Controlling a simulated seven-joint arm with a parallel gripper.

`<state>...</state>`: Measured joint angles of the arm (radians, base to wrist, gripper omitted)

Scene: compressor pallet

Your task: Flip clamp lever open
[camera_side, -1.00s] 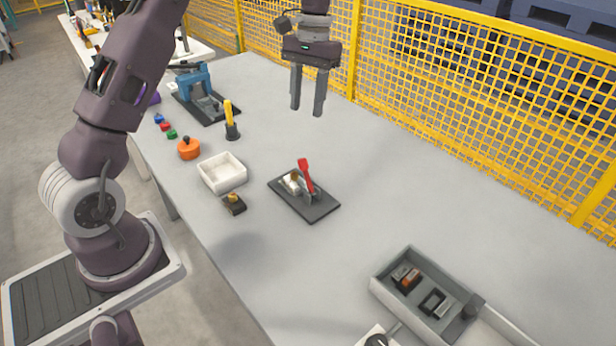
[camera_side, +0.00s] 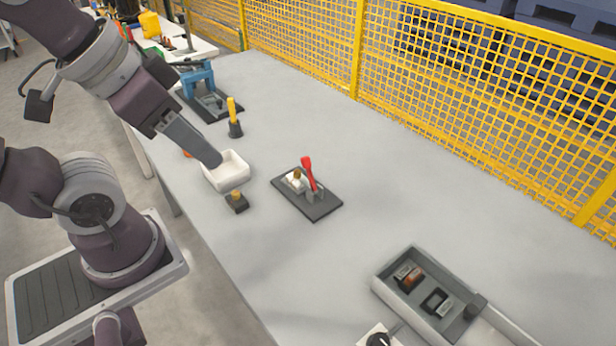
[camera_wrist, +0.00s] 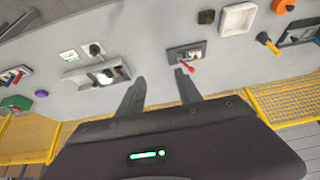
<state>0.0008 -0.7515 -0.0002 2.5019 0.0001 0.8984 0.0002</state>
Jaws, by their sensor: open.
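The clamp's red lever (camera_side: 309,173) stands roughly upright on the clamp, which sits on a dark base plate (camera_side: 322,208) in the middle of the table. The lever (camera_wrist: 188,66) also shows in the wrist view, near the tip of the right finger. My gripper (camera_wrist: 160,76) is open and empty in the wrist view, its two fingers apart with bare table between them. In the side view the gripper (camera_side: 212,158) is seen edge-on at the left, in front of the white bin and well left of the clamp. It is apart from the lever.
A white bin (camera_side: 228,184) and a small dark block with a yellow top (camera_side: 237,201) lie left of the clamp. A yellow-handled tool (camera_side: 233,115) and blue fixture (camera_side: 199,82) stand behind. A grey tray (camera_side: 393,290) is front right. Yellow mesh fence (camera_side: 450,75) borders the table.

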